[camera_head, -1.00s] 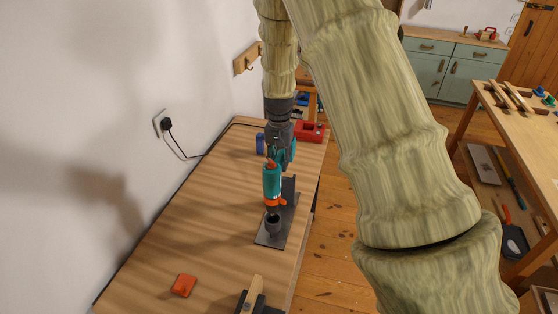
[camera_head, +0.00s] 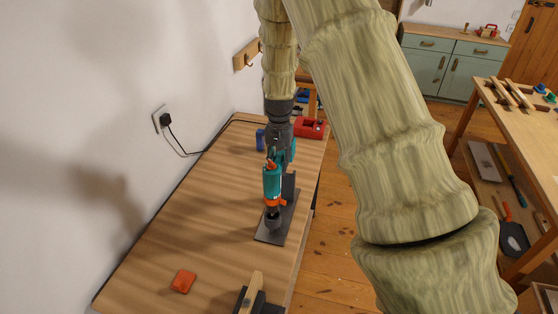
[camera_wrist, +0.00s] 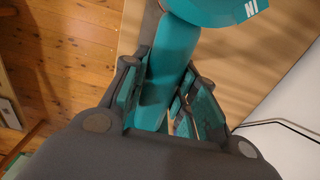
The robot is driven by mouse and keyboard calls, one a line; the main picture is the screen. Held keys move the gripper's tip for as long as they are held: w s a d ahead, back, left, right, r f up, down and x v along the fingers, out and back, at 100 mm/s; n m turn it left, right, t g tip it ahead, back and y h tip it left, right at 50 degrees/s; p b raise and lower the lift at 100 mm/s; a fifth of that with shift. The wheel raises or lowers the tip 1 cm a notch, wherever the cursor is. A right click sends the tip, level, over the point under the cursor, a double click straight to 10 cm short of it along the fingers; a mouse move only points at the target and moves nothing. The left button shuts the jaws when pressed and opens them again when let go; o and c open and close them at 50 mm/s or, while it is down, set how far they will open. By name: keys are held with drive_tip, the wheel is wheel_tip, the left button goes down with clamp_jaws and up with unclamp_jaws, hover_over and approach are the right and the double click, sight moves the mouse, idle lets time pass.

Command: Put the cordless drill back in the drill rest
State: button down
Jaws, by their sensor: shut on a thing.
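The cordless drill (camera_head: 272,184) is teal with an orange collar and a dark chuck, which points down. My gripper (camera_head: 279,150) is shut on the drill's handle; the wrist view shows the teal handle (camera_wrist: 153,85) between the gripper fingers (camera_wrist: 160,95). The drill rest (camera_head: 266,239) is a dark flat base with an upright back plate and a round cup on the bench. The drill's nose is at the cup and seems to be in its mouth; how deep it sits is hidden.
The wooden bench (camera_head: 190,225) carries an orange block (camera_head: 184,281) at the front left, a clamp-like dark tool with a wooden bar (camera_head: 252,291) at the front, and a red item (camera_head: 310,127) and a blue item (camera_head: 260,139) behind. A wall socket with cable (camera_head: 163,119) is at left.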

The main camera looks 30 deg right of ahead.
wheel_tip(320, 180, down, 6)
drive_tip(key=b, duration=0.2)
drive_tip(key=shift+f+b, duration=0.25)
drive_tip(key=shift+b, duration=0.1)
idle(2.3)
drive_tip(key=c, duration=1.1)
unclamp_jaws()
drive_tip(key=shift+o, duration=0.2)
drive_tip(key=shift+f, duration=0.1)
wheel_tip(320, 180, up, 12)
drive_tip(key=shift+r, duration=0.1)
